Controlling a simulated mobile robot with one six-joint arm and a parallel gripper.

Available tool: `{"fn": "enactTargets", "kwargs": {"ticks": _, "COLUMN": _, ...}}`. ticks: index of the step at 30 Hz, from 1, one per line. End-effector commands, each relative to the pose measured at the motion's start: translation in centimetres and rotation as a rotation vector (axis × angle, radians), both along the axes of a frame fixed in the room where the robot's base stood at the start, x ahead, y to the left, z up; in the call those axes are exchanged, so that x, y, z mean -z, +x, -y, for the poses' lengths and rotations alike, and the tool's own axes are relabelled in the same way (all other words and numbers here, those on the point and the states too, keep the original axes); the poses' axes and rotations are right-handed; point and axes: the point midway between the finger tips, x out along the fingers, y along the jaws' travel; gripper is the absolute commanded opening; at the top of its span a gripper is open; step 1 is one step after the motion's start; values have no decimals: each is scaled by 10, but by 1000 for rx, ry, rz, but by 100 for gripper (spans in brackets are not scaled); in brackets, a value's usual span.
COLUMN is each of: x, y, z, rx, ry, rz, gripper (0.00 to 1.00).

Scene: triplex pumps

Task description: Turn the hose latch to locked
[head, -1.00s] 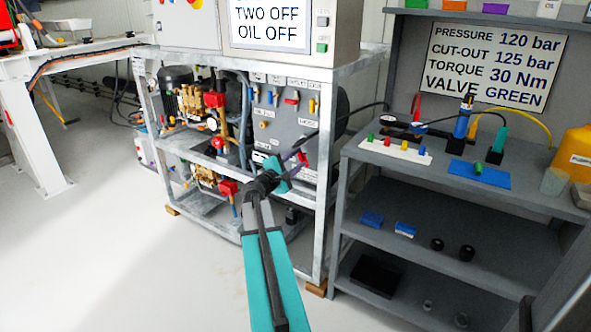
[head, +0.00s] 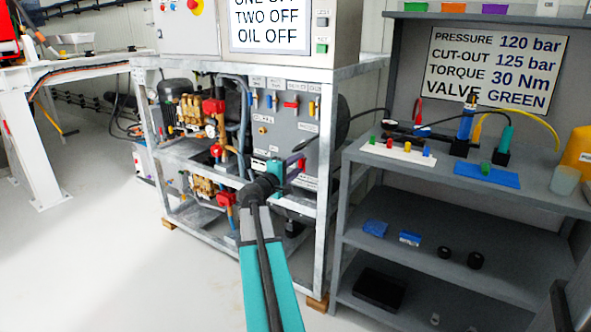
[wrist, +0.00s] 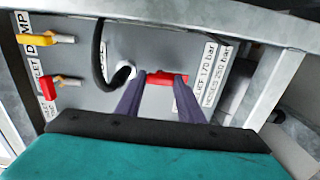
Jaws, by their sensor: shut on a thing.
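A red latch (wrist: 167,79) sits on the grey pump panel (wrist: 80,105), between the two dark purple fingers of my gripper (wrist: 160,82) in the wrist view. The gripper is shut on the latch, and only its middle part shows between the fingers. A black hose (wrist: 101,60) curves down to a pale round fitting (wrist: 122,74) just left of the latch. In the head view my gripper (head: 295,160) reaches the lower right of the panel, with a bit of red (head: 302,164) at its fingers. The latch's marked positions cannot be read.
Yellow (wrist: 33,39) and red (wrist: 48,86) valve handles stand left on the panel. A metal frame post (wrist: 275,75) stands close on the right, with a rail above. A grey shelf (head: 450,210) with caps and tools stands right of the pump frame. Floor at the left is clear.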

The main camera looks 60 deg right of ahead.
Motion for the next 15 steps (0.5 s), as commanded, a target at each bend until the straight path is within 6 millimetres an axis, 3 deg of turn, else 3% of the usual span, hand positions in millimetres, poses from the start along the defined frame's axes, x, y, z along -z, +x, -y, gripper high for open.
{"fn": "enactTargets", "kwargs": {"ticks": 9, "x": -2, "y": 2, "z": 1, "rx": -4, "ry": -2, "rz": 5, "gripper": 12}}
{"fn": "enactTargets", "kwargs": {"ticks": 10, "x": -2, "y": 2, "z": 1, "rx": -4, "ry": -2, "rz": 5, "gripper": 38}}
{"fn": "enactTargets", "kwargs": {"ticks": 13, "x": -2, "y": 1, "z": 0, "rx": -3, "ry": -1, "rz": 4, "gripper": 53}}
{"fn": "enactTargets", "kwargs": {"ticks": 15, "x": -1, "y": 1, "z": 0, "rx": -3, "ry": -1, "rz": 4, "gripper": 53}}
